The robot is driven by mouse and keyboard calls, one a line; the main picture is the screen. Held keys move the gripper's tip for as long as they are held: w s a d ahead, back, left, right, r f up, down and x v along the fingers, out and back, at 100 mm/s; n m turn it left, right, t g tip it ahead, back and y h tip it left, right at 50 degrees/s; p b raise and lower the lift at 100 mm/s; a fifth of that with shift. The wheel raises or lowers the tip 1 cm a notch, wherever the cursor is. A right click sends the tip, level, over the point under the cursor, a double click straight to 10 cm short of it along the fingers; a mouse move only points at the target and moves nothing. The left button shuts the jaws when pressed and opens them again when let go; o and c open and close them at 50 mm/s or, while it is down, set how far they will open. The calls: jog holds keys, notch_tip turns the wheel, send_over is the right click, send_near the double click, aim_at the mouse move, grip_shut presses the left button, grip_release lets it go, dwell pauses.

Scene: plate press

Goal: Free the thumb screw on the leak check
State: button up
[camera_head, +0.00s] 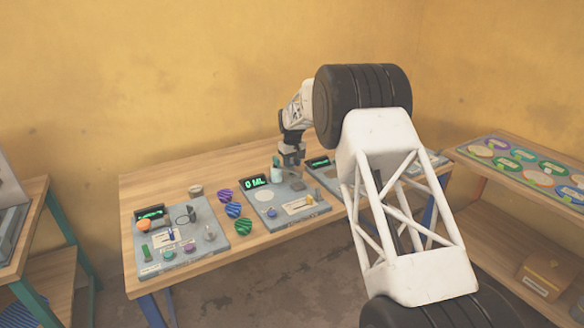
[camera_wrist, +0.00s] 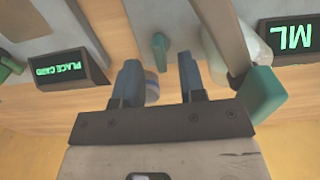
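My gripper (camera_head: 291,153) hangs over the back of the table, beside the unit with the "0 ML" display (camera_head: 255,182). In the wrist view my gripper (camera_wrist: 158,62) is open, its two fingers apart. A small green upright piece (camera_wrist: 159,45) shows just beyond the gap between the fingertips, apart from them. It may be the thumb screw, but I cannot tell for sure. A round blue-and-pale banded thing (camera_wrist: 152,88) is partly hidden behind the left finger. The "ML" display (camera_wrist: 291,36) appears upside down at the right.
A pale container (camera_head: 277,174) with a green part (camera_wrist: 263,95) stands close to my gripper. A "PLACE CARD" display (camera_wrist: 58,75) is at the wrist view's left. Several striped balls (camera_head: 232,210) lie between the middle unit and the left panel (camera_head: 190,255).

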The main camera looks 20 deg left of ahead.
jog(key=shift+r, duration=2.85)
jog(key=shift+s+d+r, duration=0.15)
jog(key=shift+d+r, duration=0.15)
jog(key=s+d+r+m+t, duration=0.1)
jog(key=s+d+r+m, duration=0.1)
jog(key=s+d+r, duration=0.85)
jog(key=s+d+r+m, duration=0.1)
jog(key=s+d+r, duration=0.65)
jog(key=d, duration=0.55)
jog(key=s+d+r+m, duration=0.1)
jog(key=s+d+r, duration=0.1)
jog(key=s+d, duration=0.6)
jog(key=s+d+r+m, duration=0.25)
jog(key=s+d, duration=0.25)
jog(key=s, duration=0.5)
jog(key=s+d+f+m, duration=0.1)
jog(key=s+d+f, duration=0.1)
jog(key=s, duration=0.8)
jog(key=s+d+f+m+t, duration=0.1)
jog(key=s+d+f, duration=0.2)
jog(key=s, duration=0.7)
jog(key=s+d+f+m, duration=0.1)
jog(key=s+d, duration=0.4)
jog(key=s, duration=0.5)
jog(key=shift+s+d+f+t, duration=0.3)
jog(key=shift+s+d+f, duration=0.1)
jog(key=shift+f, duration=0.4)
